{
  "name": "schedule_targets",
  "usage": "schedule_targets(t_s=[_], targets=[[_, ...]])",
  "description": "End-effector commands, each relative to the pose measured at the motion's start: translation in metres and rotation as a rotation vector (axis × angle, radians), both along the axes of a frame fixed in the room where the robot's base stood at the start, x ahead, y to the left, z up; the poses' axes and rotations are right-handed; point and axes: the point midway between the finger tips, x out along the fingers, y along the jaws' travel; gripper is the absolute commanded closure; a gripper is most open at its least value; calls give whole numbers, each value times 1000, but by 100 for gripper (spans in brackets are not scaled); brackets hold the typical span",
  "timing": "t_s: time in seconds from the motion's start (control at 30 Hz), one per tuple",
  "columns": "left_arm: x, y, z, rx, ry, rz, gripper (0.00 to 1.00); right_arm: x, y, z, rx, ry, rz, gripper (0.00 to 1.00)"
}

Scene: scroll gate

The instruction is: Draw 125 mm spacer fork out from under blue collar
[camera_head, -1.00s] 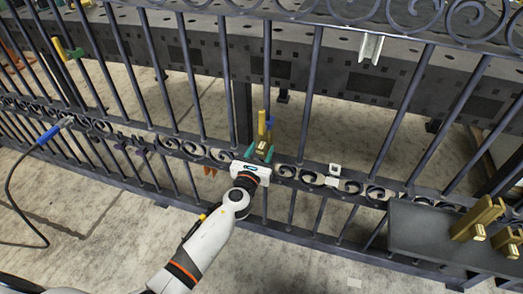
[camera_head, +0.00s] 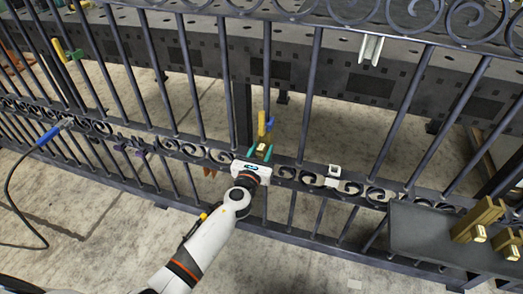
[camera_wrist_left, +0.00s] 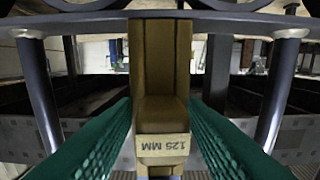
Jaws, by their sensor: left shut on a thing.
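The tan spacer fork (camera_wrist_left: 161,100) stands in the middle of the left wrist view, with a pale label reading "125 MM" facing me. In the head view only a small part of the fork (camera_head: 262,147) shows between my fingertips. A blue part, likely the blue collar (camera_head: 264,127), is just above it, with a yellow upright piece beside it. My left gripper (camera_head: 260,151) has green fingers, one on each side of the fork, and is shut on it at the gate's scroll band. The wrist view does not clearly show the collar. My right gripper is not in view.
The dark iron gate (camera_head: 192,90) has upright bars close around my left gripper. A grey plate (camera_head: 425,235) at the right carries tan fork-like pieces (camera_head: 478,219). A white clip (camera_head: 333,172) sits on the scroll band. A blue-handled tool (camera_head: 47,135) with a cable is at left.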

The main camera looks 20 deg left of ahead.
Motion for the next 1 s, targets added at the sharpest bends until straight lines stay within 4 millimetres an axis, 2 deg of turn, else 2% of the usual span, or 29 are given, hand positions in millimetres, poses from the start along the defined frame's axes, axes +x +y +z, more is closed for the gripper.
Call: schedule_targets(t_s=[1.0], targets=[[-25, 1, -1, 1, 1, 1, 100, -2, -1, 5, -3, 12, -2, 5]])
